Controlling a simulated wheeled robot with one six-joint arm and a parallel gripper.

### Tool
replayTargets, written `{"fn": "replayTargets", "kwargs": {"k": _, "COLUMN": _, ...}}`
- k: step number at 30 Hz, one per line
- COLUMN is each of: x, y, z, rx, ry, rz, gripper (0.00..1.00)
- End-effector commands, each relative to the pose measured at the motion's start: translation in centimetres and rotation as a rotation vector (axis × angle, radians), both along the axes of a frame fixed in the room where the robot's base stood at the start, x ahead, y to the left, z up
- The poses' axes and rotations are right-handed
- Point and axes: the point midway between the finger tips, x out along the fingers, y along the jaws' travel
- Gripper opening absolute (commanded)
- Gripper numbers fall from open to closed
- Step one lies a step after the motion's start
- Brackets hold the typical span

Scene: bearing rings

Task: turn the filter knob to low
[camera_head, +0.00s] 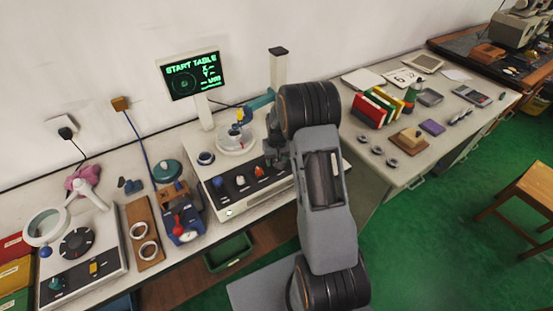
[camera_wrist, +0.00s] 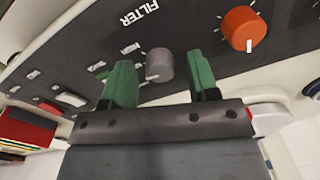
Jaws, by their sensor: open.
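The filter knob (camera_wrist: 160,66) is a small grey knob under the printed word FILTER on the dark front panel (camera_wrist: 205,45) in the wrist view. Its white pointer mark faces the lower side of that picture, and small printed labels sit to its left. I cannot read which setting it points at. My gripper (camera_wrist: 161,78) is open, with one green finger on either side of the knob. I cannot tell whether either finger touches it. In the head view my gripper (camera_head: 276,152) is over the right part of the panel and hides the filter knob.
An orange knob (camera_wrist: 243,28) sits right of the filter knob in the wrist view. A white switch (camera_wrist: 70,98) lies to the left. In the head view, a blue knob (camera_head: 218,182) is farther left, and a lit screen (camera_head: 193,76) stands behind.

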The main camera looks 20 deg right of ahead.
Motion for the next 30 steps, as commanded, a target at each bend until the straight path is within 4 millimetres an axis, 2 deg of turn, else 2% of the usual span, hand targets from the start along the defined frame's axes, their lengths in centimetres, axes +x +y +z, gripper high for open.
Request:
{"fn": "replayTargets", "kwargs": {"k": 4, "x": 0.00, "y": 0.01, "z": 0.00, "rx": 0.000, "ry": 0.000, "rz": 0.000, "gripper": 0.54}}
{"fn": "replayTargets", "kwargs": {"k": 19, "x": 0.00, "y": 0.02, "z": 0.04, "rx": 0.000, "ry": 0.000, "rz": 0.000, "gripper": 0.06}}
{"fn": "replayTargets", "kwargs": {"k": 30, "x": 0.03, "y": 0.01, "z": -0.15, "rx": 0.000, "ry": 0.000, "rz": 0.080, "gripper": 0.05}}
